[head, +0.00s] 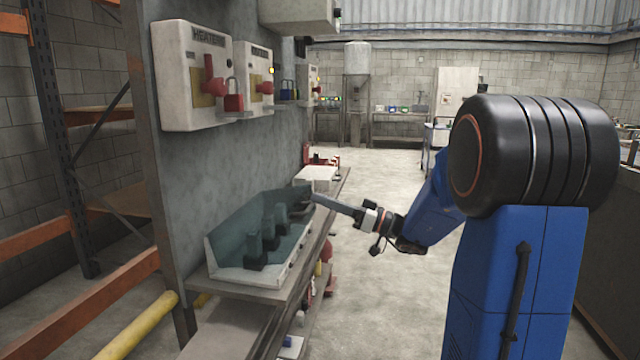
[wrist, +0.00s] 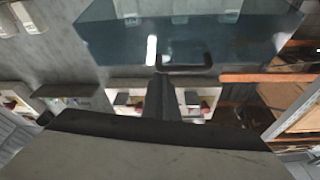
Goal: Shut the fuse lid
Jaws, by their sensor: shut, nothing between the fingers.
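The fuse box (head: 238,272) is a pale tray on the shelf, with several dark upright fuses (head: 254,248) inside. Its see-through teal lid (head: 222,236) stands raised and tilted at the back, against the grey panel. The lid also shows in the wrist view (wrist: 120,42), with a dark loop handle (wrist: 188,66) on its edge. My gripper (head: 316,197) is shut and empty, reaching in from the right at the lid's far end. In the wrist view its fingertips (wrist: 160,78) overlap the left end of the handle; I cannot tell whether they touch.
Wall boxes with red switches and a padlock (head: 196,80) hang on the panel above the lid. A pale box (head: 316,174) and red items stand further along the shelf (head: 215,338). A rack with orange beams (head: 70,320) is at left. The aisle floor (head: 370,290) is clear.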

